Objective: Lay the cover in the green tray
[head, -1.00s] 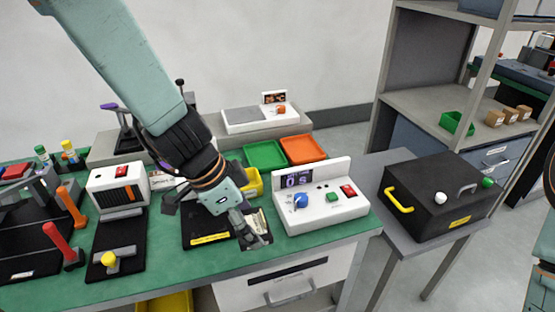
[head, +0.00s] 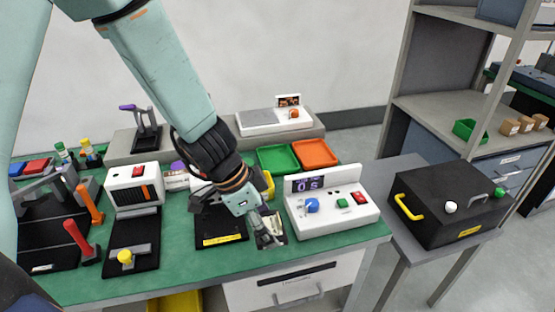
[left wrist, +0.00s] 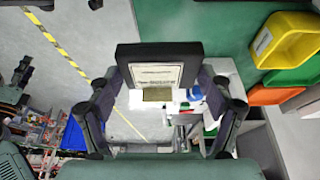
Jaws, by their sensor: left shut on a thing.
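My left gripper (head: 268,236) is shut on the cover (left wrist: 153,70), a dark square plate with a cream label in the left wrist view. In the head view only a small part of the cover shows at the fingers, above the front of the green bench, left of the white control box. The green tray (head: 278,159) lies farther back on the bench, beside the orange tray (head: 315,153), apart from the gripper. The green tray also shows at the right of the left wrist view (left wrist: 297,74). It looks empty. My right gripper is out of view.
The white control box (head: 330,206) with a blue knob stands right of the gripper. A black fixture (head: 222,238) and a yellow bin (left wrist: 287,38) are close by. A black box (head: 450,205) with a yellow handle stands on the side table.

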